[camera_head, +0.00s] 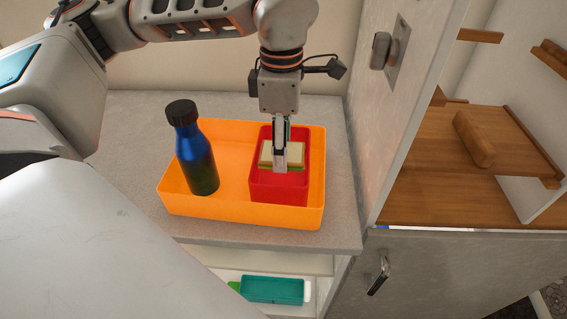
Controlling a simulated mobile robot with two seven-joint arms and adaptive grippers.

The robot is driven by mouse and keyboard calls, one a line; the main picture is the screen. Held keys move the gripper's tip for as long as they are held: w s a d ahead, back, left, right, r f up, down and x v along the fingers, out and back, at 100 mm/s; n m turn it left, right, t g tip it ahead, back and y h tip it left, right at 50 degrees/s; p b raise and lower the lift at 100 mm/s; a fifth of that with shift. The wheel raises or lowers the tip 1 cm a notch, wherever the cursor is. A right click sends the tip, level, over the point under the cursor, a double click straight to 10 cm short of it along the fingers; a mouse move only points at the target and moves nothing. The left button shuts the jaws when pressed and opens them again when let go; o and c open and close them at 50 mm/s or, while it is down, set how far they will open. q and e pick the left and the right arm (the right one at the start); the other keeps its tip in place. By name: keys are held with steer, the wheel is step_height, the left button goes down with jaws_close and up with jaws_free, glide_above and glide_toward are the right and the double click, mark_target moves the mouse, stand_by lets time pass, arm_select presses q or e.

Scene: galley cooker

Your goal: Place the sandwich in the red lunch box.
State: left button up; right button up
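The sandwich (268,152), pale bread with a green edge, is within the outline of the red lunch box (278,192). I cannot tell whether it rests on the box floor. My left gripper (282,157) reaches down from above, one finger over the sandwich's near side and the other towards its far side, partly hidden. It looks shut on the sandwich. The red box stands in the right part of an orange tray (228,210). My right gripper is not in view.
A blue-green bottle (196,160) with a black cap stands in the tray's left part. The tray sits on a grey counter (130,108). A cabinet wall (385,120) rises close on the right. A teal container (272,290) lies on a shelf below.

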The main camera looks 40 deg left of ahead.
mark_target(282, 176)
arm_select(q)
steer(key=shift+f, duration=0.45)
step_height(282, 176, down, 4)
steer(key=shift+r+b, duration=0.25)
steer(key=shift+b, duration=0.05)
steer(key=shift+f, duration=0.25)
steer(key=shift+f, duration=0.1)
steer(key=o, duration=1.2)
steer(key=shift+c, duration=0.2)
